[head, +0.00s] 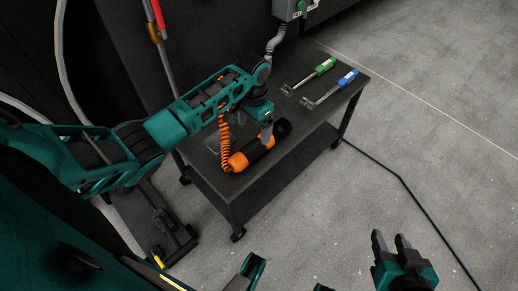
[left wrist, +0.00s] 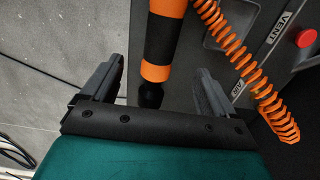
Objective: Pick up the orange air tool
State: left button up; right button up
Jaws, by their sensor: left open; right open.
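The orange air tool (head: 240,161), an orange and black cylinder, lies on top of a dark cart (head: 204,171). An orange coiled hose (head: 225,143) is beside it. My left gripper (head: 267,140) is at the tool, pointing down; its fingers partly hide the tool's middle. In the left wrist view the tool (left wrist: 156,72) runs between the two open fingers (left wrist: 160,75), with a gap on each side. The gripper is open and not closed on it. My right gripper (head: 391,238) is open and empty above the floor at the lower right.
A green-handled tool (head: 324,67) and a blue-handled tool (head: 346,76) lie on the cart's far end. A grey box (head: 288,9) stands behind. A dark cable (head: 400,180) crosses the otherwise clear floor.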

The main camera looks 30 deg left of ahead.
aim_at(256, 143)
pick_arm(q)
notch_tip(256, 143, down, 6)
jog(key=shift+r+b, duration=0.2)
jog(key=shift+b, duration=0.7)
jog(key=f+b, duration=0.2)
jog(key=f, duration=0.1)
jog(key=f+b, duration=0.1)
jog(key=f, duration=0.1)
jog(key=shift+w+f, duration=0.15)
jog(key=shift+w, duration=0.15)
jog(key=c, duration=1.2)
jog(key=shift+w+r, duration=0.15)
jog(key=shift+r, duration=0.05)
jog(key=shift+c, duration=0.5)
